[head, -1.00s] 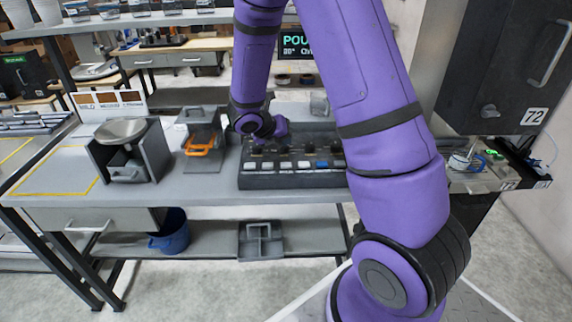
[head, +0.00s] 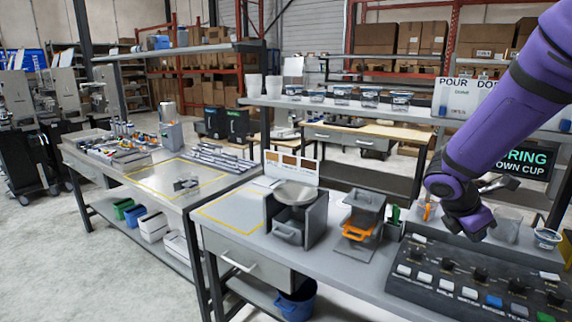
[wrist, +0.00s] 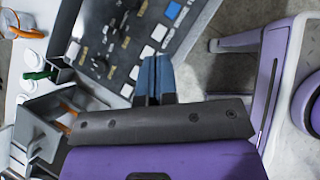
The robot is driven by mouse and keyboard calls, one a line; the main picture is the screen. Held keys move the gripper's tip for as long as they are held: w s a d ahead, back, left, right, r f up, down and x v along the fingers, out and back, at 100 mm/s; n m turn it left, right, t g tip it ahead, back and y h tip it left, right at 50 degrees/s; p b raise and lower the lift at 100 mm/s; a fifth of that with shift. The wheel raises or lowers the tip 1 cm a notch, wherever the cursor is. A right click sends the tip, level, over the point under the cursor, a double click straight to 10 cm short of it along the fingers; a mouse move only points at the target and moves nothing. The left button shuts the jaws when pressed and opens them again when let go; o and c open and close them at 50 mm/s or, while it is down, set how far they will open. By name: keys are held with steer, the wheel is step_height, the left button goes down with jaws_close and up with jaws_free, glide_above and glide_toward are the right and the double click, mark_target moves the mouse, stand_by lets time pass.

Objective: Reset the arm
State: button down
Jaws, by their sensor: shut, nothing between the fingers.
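My purple arm (head: 510,105) reaches in from the upper right in the head view. In the wrist view my gripper (wrist: 155,75) is shut, its two blue-grey fingers together with nothing between them. It is above the front edge of the dark control panel (wrist: 130,35), apart from any object as far as I can tell. The panel also shows in the head view (head: 470,290), with white and blue buttons and black knobs. In the head view the fingers are not clearly visible behind the wrist.
A grey stand with an orange handle (head: 357,232) and a scale-like unit with a round pan (head: 296,194) stand left of the panel. A blue bucket (head: 297,302) is below. A second table (head: 160,200) with a yellow outline is further left. Shelf cups (head: 343,95) line the back.

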steer(key=s+a+r+m+t+y, duration=0.2)
steer(key=s+a+r+m+y, duration=0.1)
steer(key=s+a+r+m, duration=0.2)
steer(key=s+a+r+m+t+y, duration=0.2)
steer(key=s+a+r+m+y, duration=0.2)
steer(key=s+r+m, duration=0.6)
steer(key=s+a+m, duration=0.2)
steer(key=s+m, duration=0.2)
steer(key=s, duration=0.1)
steer(key=shift+s+y, duration=0.3)
steer(key=shift+s, duration=0.05)
steer(key=shift+d, duration=0.15)
